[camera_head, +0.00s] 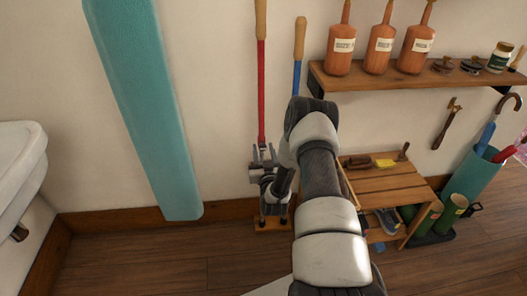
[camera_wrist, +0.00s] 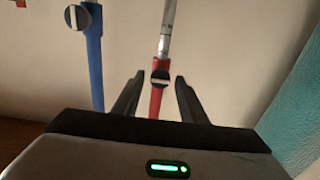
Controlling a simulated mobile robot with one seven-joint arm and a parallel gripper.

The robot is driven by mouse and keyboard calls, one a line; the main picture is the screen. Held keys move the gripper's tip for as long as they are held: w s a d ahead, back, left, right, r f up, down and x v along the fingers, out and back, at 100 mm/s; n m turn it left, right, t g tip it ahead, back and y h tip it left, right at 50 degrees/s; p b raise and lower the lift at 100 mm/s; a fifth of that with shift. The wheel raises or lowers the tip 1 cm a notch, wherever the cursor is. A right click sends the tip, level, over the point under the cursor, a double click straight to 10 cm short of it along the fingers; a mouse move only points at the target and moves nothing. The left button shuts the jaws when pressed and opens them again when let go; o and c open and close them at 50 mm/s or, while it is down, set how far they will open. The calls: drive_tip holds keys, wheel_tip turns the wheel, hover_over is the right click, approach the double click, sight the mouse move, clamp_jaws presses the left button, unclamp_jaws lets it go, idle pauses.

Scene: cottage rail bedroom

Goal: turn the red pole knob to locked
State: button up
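The red pole (camera_head: 261,95) stands upright against the wall, with a wooden grip at its top. In the wrist view its red section (camera_wrist: 155,101) meets a silver section (camera_wrist: 168,22). The red pole knob (camera_wrist: 160,77), dark and round with a pale, nearly crosswise bar, sits near that joint. My gripper (camera_wrist: 159,79) is open, with one finger on each side of the knob in the picture; I cannot tell whether either touches it. In the head view my gripper (camera_head: 264,158) is in front of the red pole and hides the knob. No lock marking is readable.
A blue pole (camera_head: 297,77) stands close beside the red one; its knob (camera_wrist: 77,17) shows in the wrist view. A teal board (camera_head: 150,110) leans at left. A wooden stand (camera_head: 385,184) and a wall shelf (camera_head: 420,78) with bottles are at right.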

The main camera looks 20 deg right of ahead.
drive_tip(key=c, duration=0.8)
drive_tip(key=shift+m, duration=0.4)
drive_tip(key=m, duration=0.4)
drive_tip(key=shift+d, duration=0.1)
drive_tip(key=m, duration=0.4)
drive_tip(key=shift+s+f, duration=0.1)
drive_tip(key=m, duration=0.5)
drive_tip(key=shift+d, duration=0.1)
drive_tip(key=shift+m, duration=2)
